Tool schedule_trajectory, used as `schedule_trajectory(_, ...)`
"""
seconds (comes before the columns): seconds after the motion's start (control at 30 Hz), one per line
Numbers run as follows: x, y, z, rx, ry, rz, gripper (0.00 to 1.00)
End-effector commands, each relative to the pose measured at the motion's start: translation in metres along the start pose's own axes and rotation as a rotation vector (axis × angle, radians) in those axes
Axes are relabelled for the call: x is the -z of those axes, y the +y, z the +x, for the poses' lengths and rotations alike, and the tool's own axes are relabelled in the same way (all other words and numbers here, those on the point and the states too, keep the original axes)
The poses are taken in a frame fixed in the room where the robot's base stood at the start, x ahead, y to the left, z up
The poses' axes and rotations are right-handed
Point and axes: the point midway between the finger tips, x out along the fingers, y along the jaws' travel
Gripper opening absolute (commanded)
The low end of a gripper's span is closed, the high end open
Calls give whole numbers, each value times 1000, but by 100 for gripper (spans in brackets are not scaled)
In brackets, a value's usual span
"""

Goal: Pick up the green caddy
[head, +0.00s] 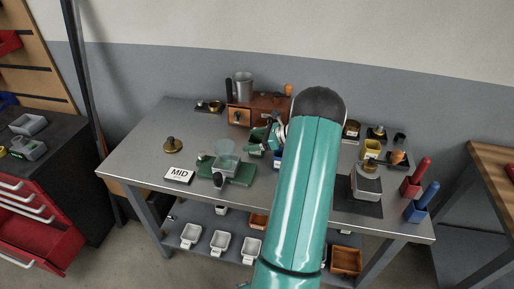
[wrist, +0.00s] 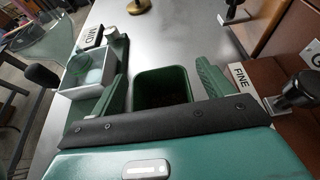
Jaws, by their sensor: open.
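The green caddy (wrist: 163,88) is an open-topped dark green box in the wrist view, with a dark inside. It stands upright on the grey metal bench. My gripper (wrist: 162,78) is open, with one green finger to the left of the caddy and one to the right. I see a gap of bench on the left side; whether either finger touches it I cannot tell. In the head view the green caddy (head: 256,149) shows small beside my gripper (head: 268,135), partly covered. The caddy's lower near part is hidden by my gripper body in the wrist view.
A wooden drawer box (head: 268,105) with a FINE label (wrist: 241,77) stands close to the right finger. A blue container (head: 277,158) is partly hidden by my arm.

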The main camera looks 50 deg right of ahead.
Motion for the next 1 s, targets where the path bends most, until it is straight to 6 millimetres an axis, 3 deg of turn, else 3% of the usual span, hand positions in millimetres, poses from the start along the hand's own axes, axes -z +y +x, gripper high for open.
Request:
schedule_trajectory(0.27, 0, 0, 4, 1, 0, 0, 78)
schedule_trajectory(0.53, 0, 0, 4, 1, 0, 0, 27)
schedule_trajectory(0.83, -2, 0, 3, 1, 0, 0, 27)
schedule_trajectory(1.0, -13, 0, -1, 1, 0, -1, 27)
